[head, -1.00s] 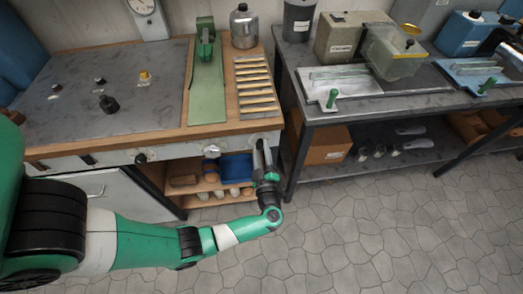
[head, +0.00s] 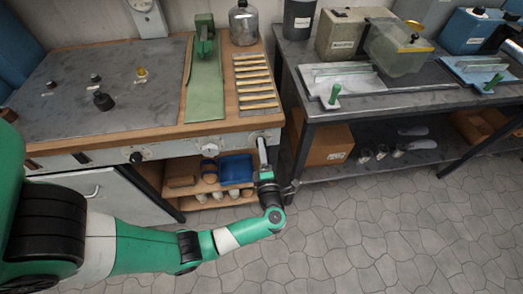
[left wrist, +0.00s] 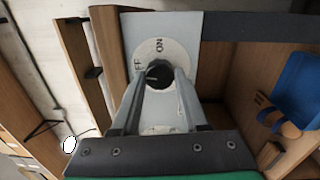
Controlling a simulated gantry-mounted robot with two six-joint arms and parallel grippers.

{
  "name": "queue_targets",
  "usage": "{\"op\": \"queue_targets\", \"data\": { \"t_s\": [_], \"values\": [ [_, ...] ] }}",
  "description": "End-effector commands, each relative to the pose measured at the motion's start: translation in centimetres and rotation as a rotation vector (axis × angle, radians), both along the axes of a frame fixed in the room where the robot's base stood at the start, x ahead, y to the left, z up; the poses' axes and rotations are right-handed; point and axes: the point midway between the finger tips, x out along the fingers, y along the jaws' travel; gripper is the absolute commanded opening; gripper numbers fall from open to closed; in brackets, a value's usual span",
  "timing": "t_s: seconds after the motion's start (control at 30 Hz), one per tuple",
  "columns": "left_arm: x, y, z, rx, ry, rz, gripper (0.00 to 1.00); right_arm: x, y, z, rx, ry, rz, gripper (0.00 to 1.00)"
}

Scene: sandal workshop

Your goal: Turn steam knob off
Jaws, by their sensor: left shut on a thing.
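The steam knob (left wrist: 158,73) is a small black knob on a round pale dial (left wrist: 176,55), seen in the left wrist view. The dial reads ON at the top of that picture and OFF, partly covered, at the left. My left gripper (left wrist: 161,82) is shut on the knob, one finger on each side. I cannot tell exactly where the knob's mark points. In the head view my left gripper (head: 262,142) reaches up to the right end of the bench's front panel (head: 205,143) and hides the knob there. My right gripper is not in view.
Another black knob (head: 137,157) sits further left on the panel. Below the bench, a shelf holds a blue tray (head: 236,170) and sandal parts. A second table (head: 400,103) stands to the right. The floor in front is clear.

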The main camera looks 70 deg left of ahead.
Motion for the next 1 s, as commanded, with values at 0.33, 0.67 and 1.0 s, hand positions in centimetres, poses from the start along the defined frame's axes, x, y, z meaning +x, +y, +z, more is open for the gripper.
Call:
{"op": "queue_targets", "data": {
  "t_s": [0.33,0.67,1.0],
  "values": [
    [0.04,-0.02,-0.06,-0.024,-0.098,-0.001,0.0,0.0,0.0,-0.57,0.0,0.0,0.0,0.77],
    [0.04,-0.02,-0.02,-0.026,-0.106,-0.001,0.0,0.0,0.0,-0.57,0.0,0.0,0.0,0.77],
    [0.02,0.0,-0.01,-0.026,-0.105,0.0,0.74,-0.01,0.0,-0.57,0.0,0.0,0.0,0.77]
  ]
}}
